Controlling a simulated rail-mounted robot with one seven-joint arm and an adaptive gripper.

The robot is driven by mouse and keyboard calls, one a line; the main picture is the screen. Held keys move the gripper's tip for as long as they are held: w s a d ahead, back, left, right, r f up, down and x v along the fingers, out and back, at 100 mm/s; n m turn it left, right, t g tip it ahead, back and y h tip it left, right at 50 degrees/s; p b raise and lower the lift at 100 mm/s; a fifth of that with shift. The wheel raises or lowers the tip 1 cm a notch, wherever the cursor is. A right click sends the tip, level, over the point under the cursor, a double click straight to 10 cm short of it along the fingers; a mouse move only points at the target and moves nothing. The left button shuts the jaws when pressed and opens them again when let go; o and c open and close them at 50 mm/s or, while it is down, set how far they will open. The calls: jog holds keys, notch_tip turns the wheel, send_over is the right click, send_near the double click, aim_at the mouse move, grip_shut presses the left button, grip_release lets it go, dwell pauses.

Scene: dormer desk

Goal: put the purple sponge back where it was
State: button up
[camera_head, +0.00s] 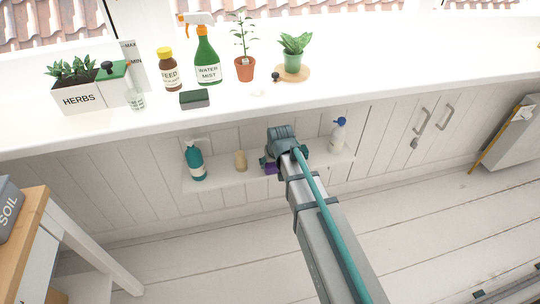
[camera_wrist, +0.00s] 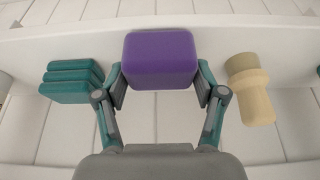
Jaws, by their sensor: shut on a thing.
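The purple sponge (camera_wrist: 160,60) is a rounded block held between the two fingers of my gripper (camera_wrist: 160,84) in the wrist view. In the head view my gripper (camera_head: 270,162) is at the low white shelf (camera_head: 220,181) under the desk, and a bit of the purple sponge (camera_head: 271,169) shows below it. I cannot tell whether the sponge touches the shelf. A tan brush-like item (camera_wrist: 252,92) is to the right.
The shelf also holds a teal bottle (camera_head: 194,161) and a white bottle with a blue cap (camera_head: 338,134). The tan item (camera_head: 240,161) stands left of my gripper in the head view. The desk top (camera_head: 330,88) above carries plants, bottles and a dark green-grey block (camera_head: 194,100).

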jog(key=shift+w+a, duration=0.25)
jog(key=shift+w, duration=0.5)
jog(key=shift+w+a, duration=0.2)
jog(key=shift+w, duration=0.55)
jog(key=shift+w+a, duration=0.25)
jog(key=shift+w, duration=0.5)
jog(key=shift+s, duration=0.1)
jog(key=shift+f, duration=0.2)
jog(key=o, duration=1)
jog(key=shift+f+b, duration=0.1)
jog(key=shift+b, duration=0.2)
